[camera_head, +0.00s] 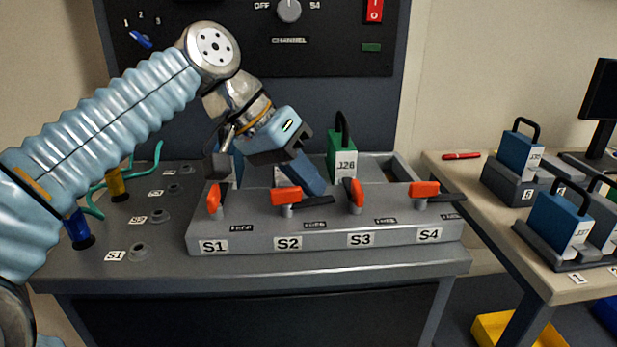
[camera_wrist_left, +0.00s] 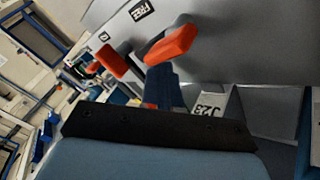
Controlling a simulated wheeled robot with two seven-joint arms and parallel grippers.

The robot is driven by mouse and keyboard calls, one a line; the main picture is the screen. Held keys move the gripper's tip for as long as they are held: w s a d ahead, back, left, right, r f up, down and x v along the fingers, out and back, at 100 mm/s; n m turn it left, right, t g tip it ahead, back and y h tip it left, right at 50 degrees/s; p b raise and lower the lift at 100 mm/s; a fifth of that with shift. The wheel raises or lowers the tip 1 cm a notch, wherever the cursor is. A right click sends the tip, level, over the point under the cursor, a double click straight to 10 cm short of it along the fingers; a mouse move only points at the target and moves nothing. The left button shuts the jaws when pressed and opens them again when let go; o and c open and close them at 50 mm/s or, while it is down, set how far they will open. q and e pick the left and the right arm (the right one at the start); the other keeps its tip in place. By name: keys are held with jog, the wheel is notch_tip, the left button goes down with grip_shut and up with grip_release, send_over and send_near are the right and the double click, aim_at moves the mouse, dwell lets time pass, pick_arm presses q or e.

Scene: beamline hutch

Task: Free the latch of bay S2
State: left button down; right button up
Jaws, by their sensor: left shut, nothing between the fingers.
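The grey rack (camera_head: 330,235) has bays labelled S1 to S4, each with an orange-handled latch at the front. The S2 latch (camera_head: 286,196) lies crosswise, its black bar pointing right. My left gripper (camera_head: 317,189) is shut and empty, its blue fingers pointing down to the right just behind that bar. I cannot tell whether they touch it. In the left wrist view the blue fingers (camera_wrist_left: 163,88) show near orange handles, below a label reading FREE. The S1 latch (camera_head: 214,199) and S3 latch (camera_head: 357,193) stand turned differently from S2; the S4 latch (camera_head: 424,189) lies crosswise. My right gripper is out of view.
A green module (camera_head: 342,162) marked J26 stands in the rack behind S3. Another module's label J23 (camera_wrist_left: 210,110) shows in the left wrist view. A side table at right holds blue modules (camera_head: 519,153) and a red pen (camera_head: 461,156). Cable plugs stand at the left.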

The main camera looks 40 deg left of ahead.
pick_arm(q)
jog(key=shift+s, duration=0.6)
jog(key=p+v, duration=0.2)
jog(key=v, duration=1.1)
jog(key=shift+a+r+p, duration=0.2)
jog(key=shift+r+p, duration=0.1)
jog(key=shift+p, duration=0.1)
jog(key=shift+s, duration=0.1)
